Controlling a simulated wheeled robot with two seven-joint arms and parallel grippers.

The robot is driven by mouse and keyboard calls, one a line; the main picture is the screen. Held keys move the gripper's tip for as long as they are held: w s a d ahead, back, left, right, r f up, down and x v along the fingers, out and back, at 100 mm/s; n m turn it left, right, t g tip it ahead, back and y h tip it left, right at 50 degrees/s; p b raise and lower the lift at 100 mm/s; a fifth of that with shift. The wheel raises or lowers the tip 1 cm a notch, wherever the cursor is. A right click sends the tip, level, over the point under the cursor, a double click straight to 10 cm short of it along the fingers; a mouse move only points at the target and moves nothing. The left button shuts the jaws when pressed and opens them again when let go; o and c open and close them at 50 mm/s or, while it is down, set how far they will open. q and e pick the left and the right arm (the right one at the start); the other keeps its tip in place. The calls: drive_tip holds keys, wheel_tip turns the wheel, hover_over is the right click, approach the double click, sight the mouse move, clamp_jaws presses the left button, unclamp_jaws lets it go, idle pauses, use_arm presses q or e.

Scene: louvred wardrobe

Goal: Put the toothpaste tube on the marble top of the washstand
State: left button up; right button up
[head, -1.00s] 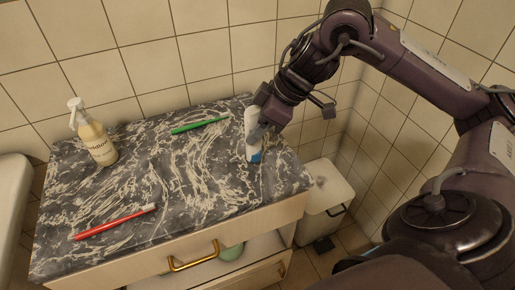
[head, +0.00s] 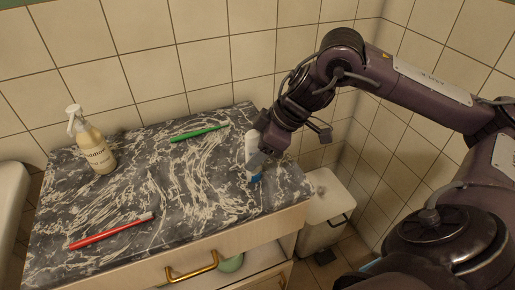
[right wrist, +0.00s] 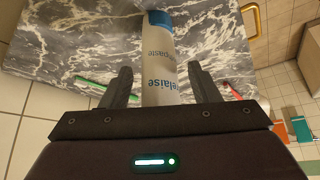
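The toothpaste tube (head: 252,150) is white with a blue cap and stands about upright, cap down, on the right part of the washstand's marble top (head: 150,205). In the right wrist view the tube (right wrist: 158,72) lies between the two fingers of my right gripper (right wrist: 162,88), with a narrow gap on each side. The right gripper (head: 262,148) is open around the tube at its upper part. Whether the cap fully touches the marble is hard to tell. My left gripper is not in view.
A pump bottle (head: 97,150) stands at the back left of the top. A green toothbrush (head: 199,132) lies at the back and a red one (head: 110,231) at the front left. A drawer with a brass handle (head: 190,268) is below. A white bin (head: 325,210) stands at right.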

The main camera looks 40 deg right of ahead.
drive_tip(key=shift+r, duration=0.1)
drive_tip(key=v, duration=1.2)
drive_tip(key=shift+r, duration=0.1)
